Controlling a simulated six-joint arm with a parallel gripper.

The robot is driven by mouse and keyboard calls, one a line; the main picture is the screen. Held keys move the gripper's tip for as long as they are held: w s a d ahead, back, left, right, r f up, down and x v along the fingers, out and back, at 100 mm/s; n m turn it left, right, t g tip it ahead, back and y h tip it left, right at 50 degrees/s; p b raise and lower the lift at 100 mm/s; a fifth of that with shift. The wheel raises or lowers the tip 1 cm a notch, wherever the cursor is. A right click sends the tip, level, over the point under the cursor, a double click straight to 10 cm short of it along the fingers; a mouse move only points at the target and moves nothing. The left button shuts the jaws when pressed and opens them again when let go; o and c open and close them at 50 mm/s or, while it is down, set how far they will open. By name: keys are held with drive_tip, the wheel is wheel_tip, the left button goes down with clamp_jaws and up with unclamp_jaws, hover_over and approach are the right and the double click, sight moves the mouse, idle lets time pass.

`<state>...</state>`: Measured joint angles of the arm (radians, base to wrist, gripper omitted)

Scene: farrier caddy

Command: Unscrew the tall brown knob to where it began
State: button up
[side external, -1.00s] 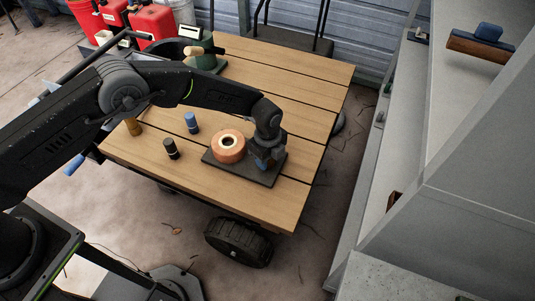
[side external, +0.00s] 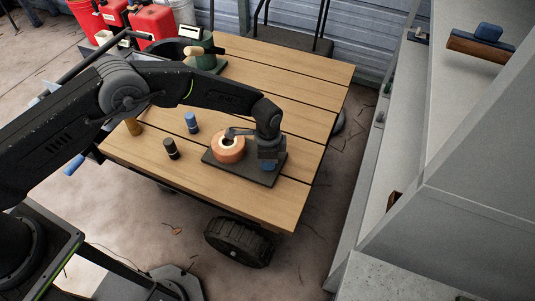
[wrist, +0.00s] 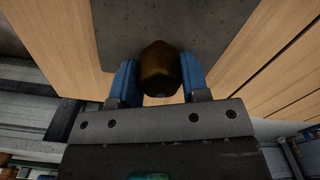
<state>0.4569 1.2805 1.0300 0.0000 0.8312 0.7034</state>
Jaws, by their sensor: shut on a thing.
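The brown knob (wrist: 160,68) shows in the wrist view with a faceted dark brown top, between the two blue fingers of my gripper (wrist: 157,80). The fingers are shut on its sides. Below it lies the dark grey plate (wrist: 150,25). In the side view my gripper (side external: 268,160) points down over the right part of the plate (side external: 257,179). There the gripper hides the knob, so I cannot tell how high it stands or how its thread sits.
Much of the table's back right is clear.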

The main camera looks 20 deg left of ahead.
drive_tip(key=n, duration=0.5)
drive_tip(key=shift+f, duration=0.15)
drive_tip(key=shift+n, duration=0.8)
drive_tip(key=n, duration=0.5)
drive_tip(key=shift+f+n, duration=0.1)
drive_tip(key=shift+n, duration=0.2)
drive_tip(key=shift+s, duration=0.1)
drive_tip(key=o, duration=0.9)
drive_tip(key=shift+o, duration=0.2)
drive_tip(key=shift+r, duration=2.65)
